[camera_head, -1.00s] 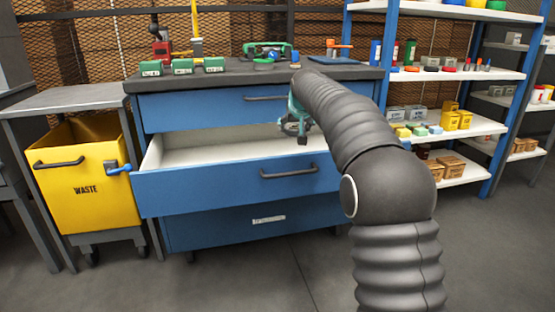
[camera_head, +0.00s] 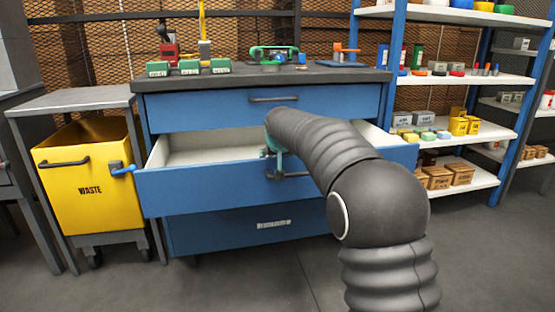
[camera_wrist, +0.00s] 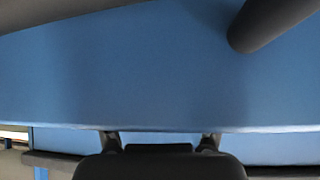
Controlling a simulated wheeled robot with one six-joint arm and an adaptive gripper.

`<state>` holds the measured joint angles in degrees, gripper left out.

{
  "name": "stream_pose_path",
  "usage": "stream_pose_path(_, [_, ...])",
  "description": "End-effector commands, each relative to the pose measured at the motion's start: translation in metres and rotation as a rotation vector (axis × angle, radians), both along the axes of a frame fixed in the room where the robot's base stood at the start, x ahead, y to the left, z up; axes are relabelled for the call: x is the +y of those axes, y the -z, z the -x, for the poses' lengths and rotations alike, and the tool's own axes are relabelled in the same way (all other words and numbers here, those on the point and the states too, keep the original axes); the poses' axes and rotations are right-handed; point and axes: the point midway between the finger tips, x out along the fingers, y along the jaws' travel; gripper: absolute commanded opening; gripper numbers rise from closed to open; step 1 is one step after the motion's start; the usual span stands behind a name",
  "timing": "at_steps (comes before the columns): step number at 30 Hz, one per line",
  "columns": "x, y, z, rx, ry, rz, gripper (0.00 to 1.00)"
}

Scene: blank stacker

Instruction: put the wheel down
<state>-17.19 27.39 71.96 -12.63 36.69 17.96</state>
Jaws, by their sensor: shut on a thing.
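My gripper (camera_head: 272,160) is in front of the middle drawer (camera_head: 190,190), close to the left part of its dark handle (camera_head: 295,175). In the wrist view, my two dark fingers (camera_wrist: 160,140) stand apart at the bottom edge, against a blue panel (camera_wrist: 130,75). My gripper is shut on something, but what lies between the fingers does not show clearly. I cannot make out a wheel in either view. A dark rounded bar (camera_wrist: 270,18) crosses the wrist view's upper right corner.
The middle drawer is pulled open; its visible left part looks empty. Several green boxes (camera_head: 188,67) and a green tool (camera_head: 270,52) sit on the dark bench top (camera_head: 330,76). A yellow waste bin (camera_head: 90,185) stands left. Stocked shelves (camera_head: 490,133) stand right, with clear floor in front.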

Motion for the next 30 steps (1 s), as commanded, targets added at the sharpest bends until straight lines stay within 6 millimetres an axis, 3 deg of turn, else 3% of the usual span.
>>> stream_pose_path(22, [0.0,0.013,0.0,0.002,0.001,0.0,0.3])
stream_pose_path(23, [0.0,0.013,0.0,0.003,0.001,0.0,0.74])
stream_pose_path(24, [0.0,0.014,0.0,0.004,0.001,0.0,0.83])
stream_pose_path(30, [0.0,0.016,0.0,0.009,0.001,0.002,0.83])
